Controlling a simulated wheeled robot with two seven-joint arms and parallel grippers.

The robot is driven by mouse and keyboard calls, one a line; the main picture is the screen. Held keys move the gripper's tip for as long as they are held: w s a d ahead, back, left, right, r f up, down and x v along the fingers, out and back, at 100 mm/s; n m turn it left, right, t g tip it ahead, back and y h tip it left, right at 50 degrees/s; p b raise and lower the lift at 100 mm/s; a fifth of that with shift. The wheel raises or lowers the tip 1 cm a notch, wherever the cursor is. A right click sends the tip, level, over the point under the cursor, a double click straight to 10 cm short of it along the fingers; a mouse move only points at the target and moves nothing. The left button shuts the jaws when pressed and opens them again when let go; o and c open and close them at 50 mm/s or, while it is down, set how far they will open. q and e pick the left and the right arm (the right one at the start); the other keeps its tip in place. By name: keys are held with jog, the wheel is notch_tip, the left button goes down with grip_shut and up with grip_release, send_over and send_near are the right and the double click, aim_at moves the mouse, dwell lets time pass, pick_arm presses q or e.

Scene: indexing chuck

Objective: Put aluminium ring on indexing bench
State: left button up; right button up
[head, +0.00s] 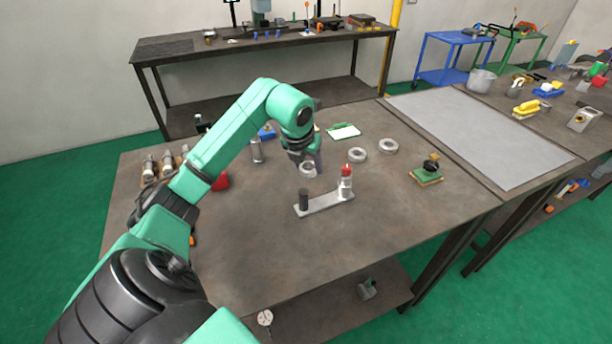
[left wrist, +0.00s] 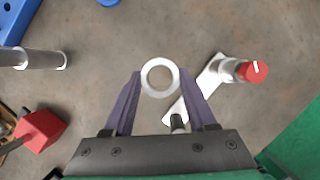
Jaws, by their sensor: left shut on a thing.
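My left gripper (head: 306,160) is shut on an aluminium ring (head: 308,174) and holds it by its sides. In the left wrist view the pale ring (left wrist: 160,62) sits between the two purple-grey fingertips (left wrist: 160,80). The indexing bench (head: 325,202) is a light metal bar lying on the table. It has a dark upright post (head: 303,199) at its left end and a red-topped post (head: 346,175) at its right end. The held ring is behind the bar, beyond the dark post. Two similar rings (head: 357,160) (head: 388,151) lie on the table to the right. My right gripper is not in view.
A green block with a dark knob (head: 426,176) stands to the right. A metal cylinder (head: 257,151), a red object (head: 221,182) and several metal pieces stand to the left. A white-and-green pad (head: 343,131) lies behind. The table's front is clear.

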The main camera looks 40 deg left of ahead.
aim_at(306, 175)
pick_arm(q)
notch_tip(306, 175, down, 4)
jog(key=shift+f+p, duration=0.25)
jog(key=shift+p, duration=0.05)
jog(key=shift+f, duration=0.35)
jog(key=shift+w+f, duration=0.1)
jog(key=shift+f, duration=0.1)
jog(key=o, duration=1.4)
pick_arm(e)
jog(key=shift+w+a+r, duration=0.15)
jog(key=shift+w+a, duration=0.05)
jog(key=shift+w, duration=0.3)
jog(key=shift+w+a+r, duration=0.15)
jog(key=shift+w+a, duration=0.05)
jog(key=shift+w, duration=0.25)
